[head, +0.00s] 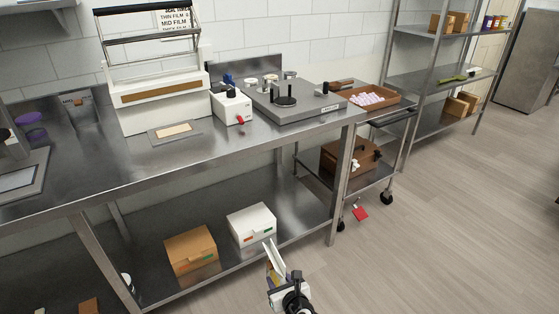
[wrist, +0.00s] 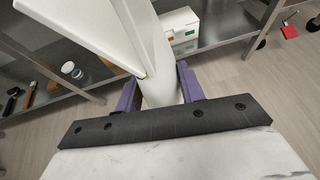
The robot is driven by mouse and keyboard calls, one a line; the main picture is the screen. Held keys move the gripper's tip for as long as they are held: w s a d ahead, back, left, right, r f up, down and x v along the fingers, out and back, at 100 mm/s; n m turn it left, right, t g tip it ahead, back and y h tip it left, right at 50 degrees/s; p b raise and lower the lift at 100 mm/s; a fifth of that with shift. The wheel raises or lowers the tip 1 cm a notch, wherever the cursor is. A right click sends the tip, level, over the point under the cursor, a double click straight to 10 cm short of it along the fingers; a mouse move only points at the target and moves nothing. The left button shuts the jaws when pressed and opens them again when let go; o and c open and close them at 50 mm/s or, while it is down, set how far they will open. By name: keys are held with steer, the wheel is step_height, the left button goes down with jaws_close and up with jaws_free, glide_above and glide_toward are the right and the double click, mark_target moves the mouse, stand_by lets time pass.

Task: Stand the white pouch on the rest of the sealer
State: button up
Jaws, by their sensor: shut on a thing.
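The white pouch (head: 271,252) is held in my gripper (head: 277,272), low in front of the steel table in the head view. In the wrist view the pouch (wrist: 150,50) rises from between the purple fingers of my gripper (wrist: 157,90), which are shut on its narrow lower part. The white sealer (head: 165,105) stands on the table at the upper left, with a raised dark bar over it. A small grey plate with a beige pad (head: 175,130), which looks like the rest, lies before the sealer. The pouch is well apart from it.
The steel table (head: 110,170) stands between my gripper and the wall. A white carton (head: 251,224) and a brown carton (head: 190,250) sit on the lower shelf.

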mark_target(279, 267)
steer(key=shift+m+t+h, duration=0.4)
steer(key=shift+m+h, duration=0.2)
steer(key=r, duration=0.5)
steer(key=shift+w+r, duration=0.2)
steer(key=shift+w, duration=0.15)
